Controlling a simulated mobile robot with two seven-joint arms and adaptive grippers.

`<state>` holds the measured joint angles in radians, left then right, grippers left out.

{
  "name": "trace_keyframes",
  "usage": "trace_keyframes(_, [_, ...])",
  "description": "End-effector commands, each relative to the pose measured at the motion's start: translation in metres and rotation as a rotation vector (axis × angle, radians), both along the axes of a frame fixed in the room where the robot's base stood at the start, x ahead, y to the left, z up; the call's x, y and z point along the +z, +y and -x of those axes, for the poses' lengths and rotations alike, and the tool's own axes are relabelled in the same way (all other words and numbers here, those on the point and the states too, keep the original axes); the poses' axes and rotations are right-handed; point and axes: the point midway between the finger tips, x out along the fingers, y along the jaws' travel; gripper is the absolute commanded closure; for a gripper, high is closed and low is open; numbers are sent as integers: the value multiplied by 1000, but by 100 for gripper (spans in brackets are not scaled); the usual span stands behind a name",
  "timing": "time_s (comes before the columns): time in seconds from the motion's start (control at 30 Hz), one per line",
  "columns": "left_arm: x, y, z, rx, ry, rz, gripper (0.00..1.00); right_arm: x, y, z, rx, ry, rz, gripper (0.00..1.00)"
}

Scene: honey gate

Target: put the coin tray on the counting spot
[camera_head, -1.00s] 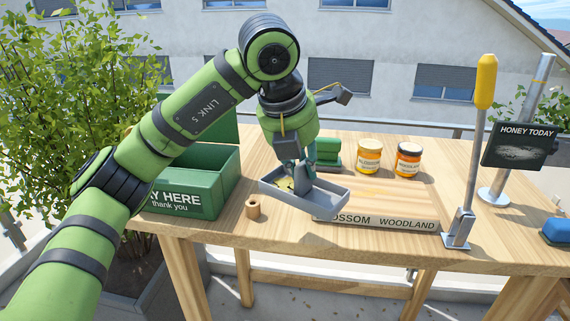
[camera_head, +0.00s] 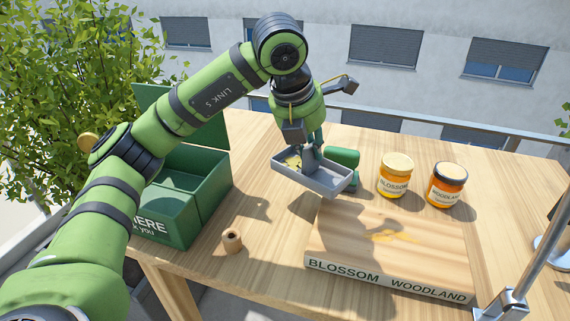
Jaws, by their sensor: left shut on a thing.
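My left gripper (camera_head: 311,150) is shut on the grey coin tray (camera_head: 325,181), at the tray's inner divider or wall; the exact grip is partly hidden. The tray is a shallow open box with yellowish coins (camera_head: 293,161) in its left part. It looks slightly tilted and held above the table, behind the left part of the wooden board, with shadow on the wood below. I cannot make out a marked counting spot. My right gripper is not in view.
The wooden board (camera_head: 385,244) labelled BLOSSOM and WOODLAND has a yellow smear. Two honey jars, BLOSSOM (camera_head: 396,178) and WOODLAND (camera_head: 446,188), stand behind it. A green open-lidded box (camera_head: 212,184) is left; a small wooden cylinder (camera_head: 232,241) stands on clear tabletop (camera_head: 210,268). A green object (camera_head: 343,158) is behind the tray.

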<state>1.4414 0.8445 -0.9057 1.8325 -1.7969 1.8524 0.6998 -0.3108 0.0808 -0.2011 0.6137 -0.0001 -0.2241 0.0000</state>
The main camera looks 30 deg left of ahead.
Motion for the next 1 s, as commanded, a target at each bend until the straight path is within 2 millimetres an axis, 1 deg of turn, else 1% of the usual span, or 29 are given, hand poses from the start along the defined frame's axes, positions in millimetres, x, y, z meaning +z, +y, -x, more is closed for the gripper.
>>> trace_keyframes(0.03, [-4, 14, 2, 5, 5, -3, 100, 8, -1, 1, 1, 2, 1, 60])
trace_keyframes(0.1, [-13, 28, 2, 5, 4, -2, 100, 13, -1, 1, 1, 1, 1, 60])
trace_keyframes(0.2, [-23, 43, 2, 4, 3, -1, 100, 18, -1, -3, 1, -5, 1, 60])
trace_keyframes(0.3, [-29, 51, 2, 0, 0, -1, 100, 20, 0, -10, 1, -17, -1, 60])
trace_keyframes(0.43, [-38, 54, 2, -1, 2, -2, 100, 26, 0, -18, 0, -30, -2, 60])
trace_keyframes(0.6, [-62, 54, 2, -2, 4, -1, 100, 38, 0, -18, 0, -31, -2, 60])
trace_keyframes(0.7, [-70, 54, 2, -2, 0, -1, 100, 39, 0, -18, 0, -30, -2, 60])
trace_keyframes(1.0, [-74, 53, 1, -2, -2, 0, 100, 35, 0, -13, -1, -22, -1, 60])
